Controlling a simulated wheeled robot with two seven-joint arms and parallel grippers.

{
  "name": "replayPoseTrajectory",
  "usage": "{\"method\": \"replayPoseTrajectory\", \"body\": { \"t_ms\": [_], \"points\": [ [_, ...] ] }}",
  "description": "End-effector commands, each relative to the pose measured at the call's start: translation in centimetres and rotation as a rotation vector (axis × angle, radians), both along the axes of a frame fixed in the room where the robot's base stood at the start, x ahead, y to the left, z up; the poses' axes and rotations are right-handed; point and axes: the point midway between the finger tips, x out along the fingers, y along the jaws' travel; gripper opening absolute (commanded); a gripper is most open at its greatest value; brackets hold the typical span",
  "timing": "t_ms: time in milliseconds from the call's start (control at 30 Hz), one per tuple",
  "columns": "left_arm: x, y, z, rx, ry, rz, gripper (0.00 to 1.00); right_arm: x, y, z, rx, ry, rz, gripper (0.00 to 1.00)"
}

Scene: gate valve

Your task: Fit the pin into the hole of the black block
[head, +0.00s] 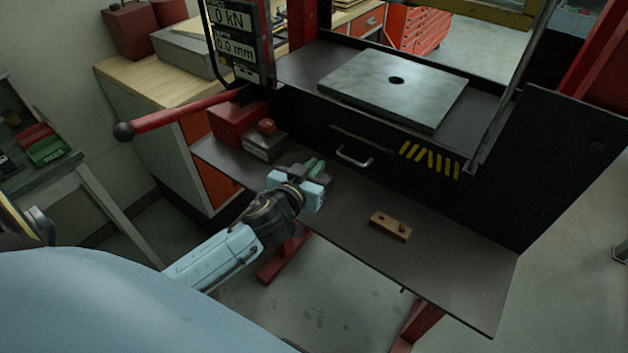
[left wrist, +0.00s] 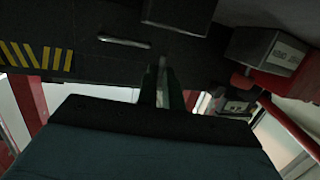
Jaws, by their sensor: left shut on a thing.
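My left gripper (head: 313,170) is over the dark lower shelf, left of its middle. In the left wrist view its two dark green fingers (left wrist: 163,88) are close together. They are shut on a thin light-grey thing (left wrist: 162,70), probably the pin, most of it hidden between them. A dark grey shape (head: 326,177) shows right beside the fingers in the head view; I cannot tell whether it is the black block or part of the gripper. I see no block with a hole that is clearly black. My right gripper is not in view.
A brown block (head: 390,226) with dark spots on top lies on the shelf (head: 450,270) to the right. A grey box with a red knob (head: 266,126) stands at the shelf's left. A drawer handle (head: 354,157) and a steel plate (head: 395,88) are behind. The shelf's right part is clear.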

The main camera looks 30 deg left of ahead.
Motion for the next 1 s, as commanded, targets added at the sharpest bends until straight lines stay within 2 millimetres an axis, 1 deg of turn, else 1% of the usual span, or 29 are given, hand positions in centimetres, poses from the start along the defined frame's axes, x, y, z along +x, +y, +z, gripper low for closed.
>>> {"method": "replayPoseTrajectory", "body": {
  "t_ms": [200, 300, 633, 667, 800, 833, 1000],
  "points": [
    [0.0, 0.0, -3.0, -0.001, 0.003, 0.001, 0.00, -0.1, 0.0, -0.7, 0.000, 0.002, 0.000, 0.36],
    [0.0, 0.0, -3.9, -0.001, 0.002, 0.000, 0.00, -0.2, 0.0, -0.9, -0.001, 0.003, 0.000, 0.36],
    [-0.1, 0.0, -4.2, -0.002, 0.003, -0.001, 0.00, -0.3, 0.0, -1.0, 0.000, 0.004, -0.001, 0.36],
    [-0.1, 0.0, -4.3, -0.002, 0.003, -0.001, 0.09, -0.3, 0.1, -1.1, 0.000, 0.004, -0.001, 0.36],
    [-0.1, 0.0, -4.2, -0.001, 0.004, 0.000, 0.27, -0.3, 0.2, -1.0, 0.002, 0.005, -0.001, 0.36],
    [-0.1, 0.0, -4.2, -0.002, 0.005, 0.000, 0.29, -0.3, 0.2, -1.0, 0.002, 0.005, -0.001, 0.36],
    [-0.1, 0.0, -4.3, -0.001, 0.006, 0.000, 0.29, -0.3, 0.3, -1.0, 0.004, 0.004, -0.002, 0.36]
  ]
}}
